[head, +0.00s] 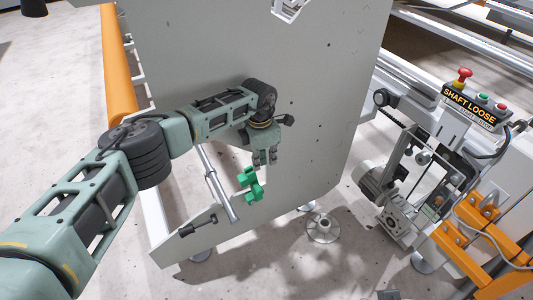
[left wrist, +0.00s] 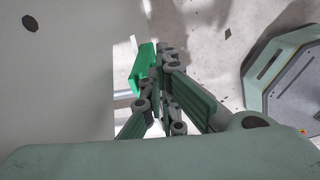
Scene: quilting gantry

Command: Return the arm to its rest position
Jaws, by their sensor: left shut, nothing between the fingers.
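My left arm reaches in from the left in the head view. Its gripper (head: 265,160) points down in front of the large grey panel (head: 320,80). The gripper is shut and empty. A green handle-like part (head: 250,184) is just below and left of the fingertips, near the panel's lower edge. In the left wrist view, the shut fingers (left wrist: 165,55) are in the middle, and the green part (left wrist: 142,66) shows just beyond and left of them, partly covered. I cannot tell whether they touch. My right gripper is in neither view.
A silver rod (head: 220,190) stands left of the green part. An orange beam (head: 118,70) runs behind the arm. At right are a machine head (head: 400,185), a "SHAFT LOOSE" control box (head: 472,103) with a red button, and orange brackets (head: 480,230).

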